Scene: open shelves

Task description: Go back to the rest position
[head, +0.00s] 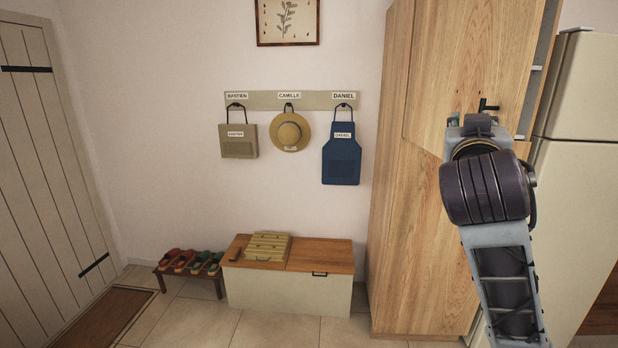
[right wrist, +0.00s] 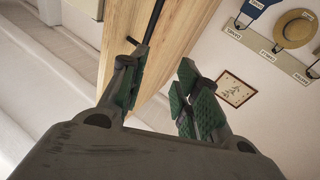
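My right arm reaches up in front of the tall wooden cabinet (head: 425,230) in the head view. Its gripper is hidden there behind the arm. In the right wrist view my right gripper (right wrist: 161,72) is open, its green-padded fingers apart with nothing between them. A black door handle (head: 488,105) shows just above my arm in the head view. The handle (right wrist: 153,20) also shows close beyond the left finger in the wrist view; I cannot tell if they touch. The upper cabinet door (head: 465,50) looks ajar. My left gripper is not in view.
A cream fridge (head: 583,85) stands right of the cabinet. A storage bench (head: 290,290) and a low shoe rack (head: 190,272) stand along the back wall, below a hook rail (head: 290,100) with a bag, hat and apron.

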